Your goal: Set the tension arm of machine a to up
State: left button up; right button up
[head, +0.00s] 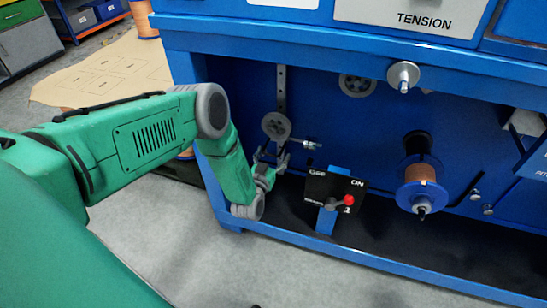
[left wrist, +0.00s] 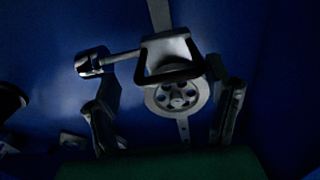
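The tension arm (head: 281,88) is a grey slotted bar on the blue back panel, upright as seen in the head view. A grey pulley (head: 276,126) sits at its lower part, and a short metal rod with a knob (head: 309,144) sticks out to the right. My left gripper (head: 272,168) is just below the pulley. In the left wrist view its two fingers (left wrist: 166,108) stand wide apart on either side of the pulley (left wrist: 177,98), with nothing visibly gripped. The rod and knob (left wrist: 93,62) show at upper left there. Contact cannot be told. My right gripper is not in view.
A black OFF/ON switch plate (head: 334,190) with a red-tipped lever is right of my gripper. A copper wire spool (head: 420,174) is farther right. The blue frame's lower rail (head: 330,248) and left post (head: 190,70) border the bay. A TENSION label (head: 422,19) is above.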

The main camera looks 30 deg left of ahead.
pick_arm(q)
jog(key=shift+a+f, duration=0.15)
jog(key=shift+a, duration=0.25)
jog(key=shift+a+f, duration=0.15)
jog(key=shift+a, duration=0.05)
jog(key=c, duration=1.2)
jog(key=shift+c, duration=1.2)
jog(key=shift+d+r, duration=0.3)
jog(key=shift+r, duration=0.1)
notch_tip(320, 180, up, 19)
jog(key=p, duration=1.6)
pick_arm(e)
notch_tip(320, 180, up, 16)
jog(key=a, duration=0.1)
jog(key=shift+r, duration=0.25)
pick_arm(q)
jog(key=shift+r, duration=0.1)
